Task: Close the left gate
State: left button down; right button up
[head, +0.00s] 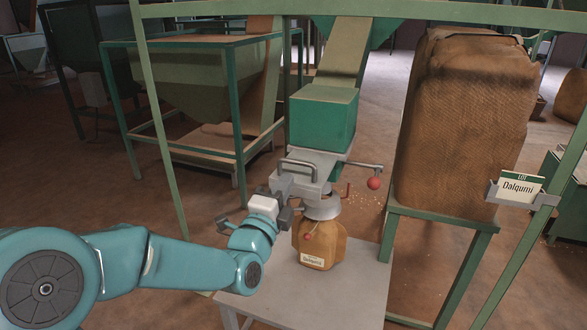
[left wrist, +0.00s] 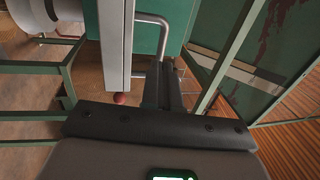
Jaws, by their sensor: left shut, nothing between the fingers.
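The grey gate housing (head: 318,168) sits under a green box on the hopper chute. It has a bent bar handle (head: 299,164) on its left side and a lever ending in a red knob (head: 373,183) on its right. My left gripper (head: 284,187) is shut and empty, close against the left end of the housing. In the left wrist view, the shut fingers (left wrist: 160,85) are beside the grey housing (left wrist: 113,45), just below the bar handle (left wrist: 158,22). I cannot tell whether they touch it. How far the gate is open cannot be seen.
A small brown bag (head: 320,250) labelled Dalqumi stands on a grey table (head: 355,290) below the outlet. A second red knob (head: 307,237) hangs before it. A large sack (head: 460,120) stands on a green stand at right. Green frame posts surround the area.

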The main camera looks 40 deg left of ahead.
aim_at(296, 164)
pick_arm(q)
jog(key=x, duration=0.3)
jog(key=shift+w+r, duration=0.1)
jog(key=shift+w, duration=0.35)
jog(key=shift+w, duration=0.1)
